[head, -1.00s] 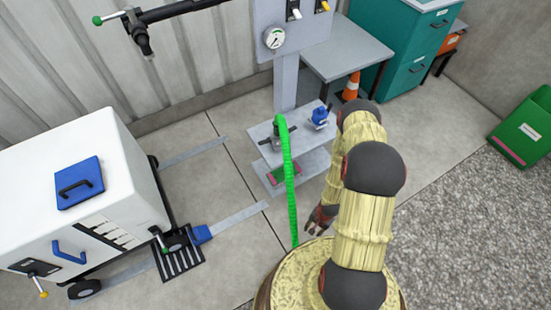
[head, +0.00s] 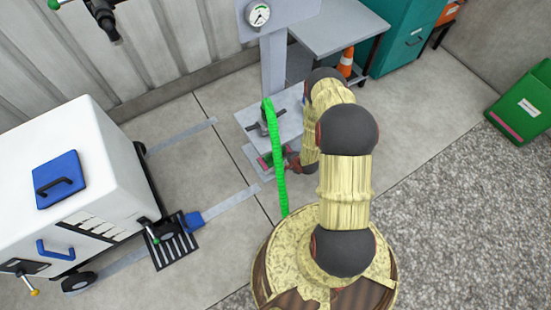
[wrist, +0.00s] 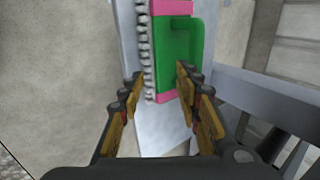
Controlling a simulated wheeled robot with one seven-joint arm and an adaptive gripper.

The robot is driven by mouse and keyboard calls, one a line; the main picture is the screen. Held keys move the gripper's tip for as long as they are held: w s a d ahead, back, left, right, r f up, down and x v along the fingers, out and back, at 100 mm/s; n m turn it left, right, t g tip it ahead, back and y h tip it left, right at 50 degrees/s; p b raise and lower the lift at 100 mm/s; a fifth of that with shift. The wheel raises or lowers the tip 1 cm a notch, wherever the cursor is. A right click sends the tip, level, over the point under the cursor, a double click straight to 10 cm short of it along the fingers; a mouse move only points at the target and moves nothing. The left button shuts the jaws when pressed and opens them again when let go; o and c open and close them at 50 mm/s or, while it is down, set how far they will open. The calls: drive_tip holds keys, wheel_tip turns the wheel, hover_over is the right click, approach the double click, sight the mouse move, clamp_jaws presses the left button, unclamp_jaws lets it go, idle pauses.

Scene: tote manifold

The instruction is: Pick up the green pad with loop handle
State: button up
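The green pad (wrist: 172,52) has pink ends, a pale bristly edge on its left and a green loop handle on its right in the wrist view. It lies on the grey lower shelf (wrist: 160,132). In the head view only a small part of the pad (head: 264,161) shows, beside the green hose. My gripper (wrist: 158,76) is open, with one finger on each side of the pad's near end in the picture. Nothing is held, and I cannot tell whether the fingers touch it. In the head view my gripper (head: 293,164) is at the shelf's right side, partly hidden by my arm.
The green hose (head: 276,150) hangs in front of the stand. The stand's upper shelf (head: 288,125) is above the pad. A white cart (head: 95,150) stands left, with a black grate (head: 172,250) beside it. A grey table (head: 340,28) and orange cone (head: 346,62) are behind.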

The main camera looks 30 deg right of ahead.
sight(277, 151)
drive_tip(key=w+b, duration=0.1)
drive_tip(key=w, duration=0.2)
drive_tip(key=w+b, duration=0.1)
drive_tip(key=w, duration=0.3)
drive_tip(key=shift+a+f+b, duration=0.15)
drive_tip(key=shift+f+b, duration=0.05)
drive_tip(key=shift+b, duration=0.15)
drive_tip(key=shift+w+f+b, duration=0.2)
drive_tip(key=shift+f+b, duration=0.15)
drive_tip(key=shift+f, duration=0.05)
drive_tip(key=shift+r, duration=0.1)
drive_tip(key=shift+c, duration=1.2)
clamp_jaws()
